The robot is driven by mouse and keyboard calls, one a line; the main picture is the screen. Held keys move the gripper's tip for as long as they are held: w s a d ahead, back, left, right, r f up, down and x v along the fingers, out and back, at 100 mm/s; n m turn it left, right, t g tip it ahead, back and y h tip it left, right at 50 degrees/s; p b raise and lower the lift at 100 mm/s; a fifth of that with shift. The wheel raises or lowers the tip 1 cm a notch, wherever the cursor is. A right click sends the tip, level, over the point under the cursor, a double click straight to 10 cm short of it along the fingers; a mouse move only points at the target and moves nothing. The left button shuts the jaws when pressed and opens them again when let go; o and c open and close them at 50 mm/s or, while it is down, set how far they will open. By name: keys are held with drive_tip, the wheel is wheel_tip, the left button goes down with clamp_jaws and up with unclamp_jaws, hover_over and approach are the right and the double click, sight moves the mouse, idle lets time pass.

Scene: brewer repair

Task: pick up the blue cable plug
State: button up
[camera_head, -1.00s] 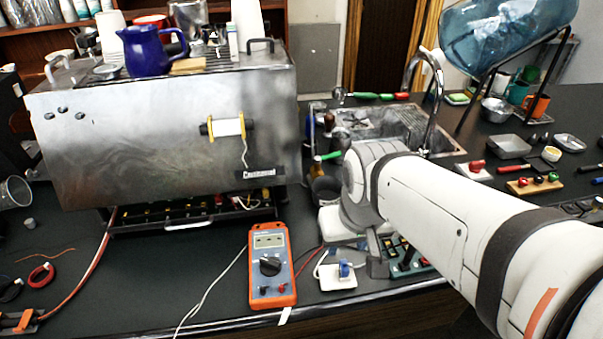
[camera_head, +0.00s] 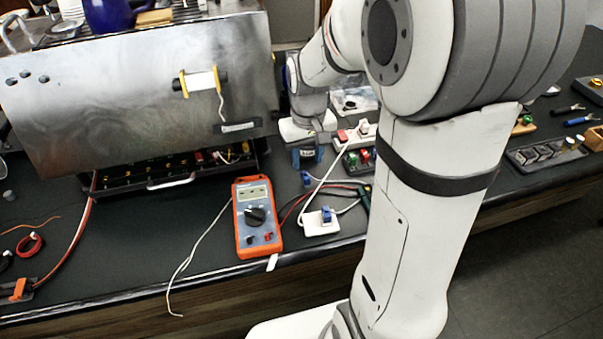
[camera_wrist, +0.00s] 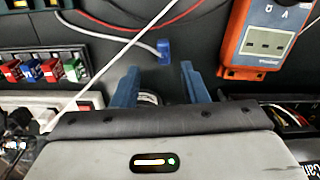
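The blue cable plug (camera_head: 306,179) lies on the dark counter to the right of the multimeter, with a pale grey cable running off to the right. In the wrist view the plug (camera_wrist: 163,51) lies just beyond my fingertips, about in line with the gap between them. My gripper (camera_wrist: 160,78) has blue fingers spread apart with nothing held between them. In the head view my gripper (camera_head: 308,157) is close behind the plug. I cannot tell its exact height above the counter. A white plate (camera_head: 312,229) with another blue part (camera_head: 327,214) lies nearer the front edge.
An orange multimeter (camera_head: 256,216) lies left of the plug, with red and black leads near it. A white power strip (camera_head: 357,134) and coloured switches (camera_head: 360,158) sit to the right. The steel brewer (camera_head: 120,85) stands at the left. A white cable crosses beside the plug.

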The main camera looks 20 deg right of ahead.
sight(306, 175)
drive_tip(key=f, duration=0.5)
drive_tip(key=shift+s+a+f+p, duration=0.2)
drive_tip(key=shift+a+f+p, duration=0.05)
drive_tip(key=shift+p, duration=0.05)
clamp_jaws()
